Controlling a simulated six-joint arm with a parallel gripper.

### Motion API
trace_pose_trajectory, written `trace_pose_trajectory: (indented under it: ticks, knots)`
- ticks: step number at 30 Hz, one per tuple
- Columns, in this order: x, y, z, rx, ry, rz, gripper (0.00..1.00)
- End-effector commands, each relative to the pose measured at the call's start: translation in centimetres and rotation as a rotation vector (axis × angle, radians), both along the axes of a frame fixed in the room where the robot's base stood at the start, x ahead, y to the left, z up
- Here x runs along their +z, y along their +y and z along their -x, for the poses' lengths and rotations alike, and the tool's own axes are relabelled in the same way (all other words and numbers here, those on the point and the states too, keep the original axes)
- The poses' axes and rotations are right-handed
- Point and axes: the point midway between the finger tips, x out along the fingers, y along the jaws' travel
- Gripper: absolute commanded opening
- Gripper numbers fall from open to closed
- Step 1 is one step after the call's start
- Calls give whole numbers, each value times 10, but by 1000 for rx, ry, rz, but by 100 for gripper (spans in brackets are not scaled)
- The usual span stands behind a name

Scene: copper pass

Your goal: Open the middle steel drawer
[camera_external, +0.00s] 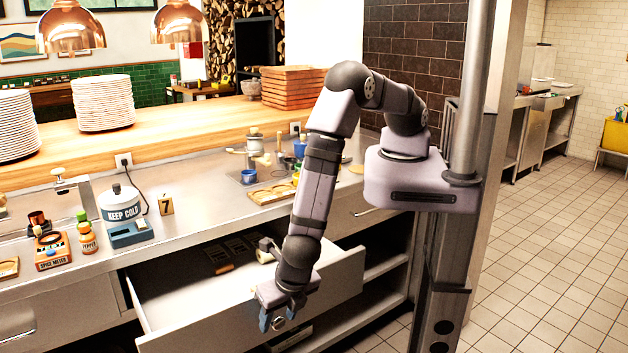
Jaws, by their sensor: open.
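The middle steel drawer (335,279) stands pulled well out from under the counter, between a drawer at the left and one at the right. Its inside shows from above. My gripper (284,319) points down at the outer side of the drawer's front panel, near the middle of its width. Its blue-tipped fingers are apart. The drawer's handle is hidden behind my gripper, so I cannot tell whether the fingers touch it or surround it.
Inside the drawer lie a dark slotted insert (232,250) and a small brown block (224,268). The left drawer (62,308) and right drawer (346,222) are shut. The counter holds a "KEEP COLD" pot (121,203) and a wooden board (270,193). Tiled floor (540,260) at right is clear.

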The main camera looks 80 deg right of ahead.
Motion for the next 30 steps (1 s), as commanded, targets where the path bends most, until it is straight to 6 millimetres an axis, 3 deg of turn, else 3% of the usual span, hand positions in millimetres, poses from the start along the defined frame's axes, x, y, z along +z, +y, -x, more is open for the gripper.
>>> trace_pose_trajectory:
  ticks: [5, 9, 11, 17, 24, 30]
  knots:
    - [0, 0, 0, 0, 0, 0, 45]
    - [0, 0, 0, 0, 0, 0, 12]
    - [0, 0, 0, 0, 0, 0, 0]
    - [-1, 8, 6, 2, -2, -2, 0]
    - [-4, 49, 45, 7, -3, -5, 0]
    - [-1, 68, 66, 3, -1, -3, 0]
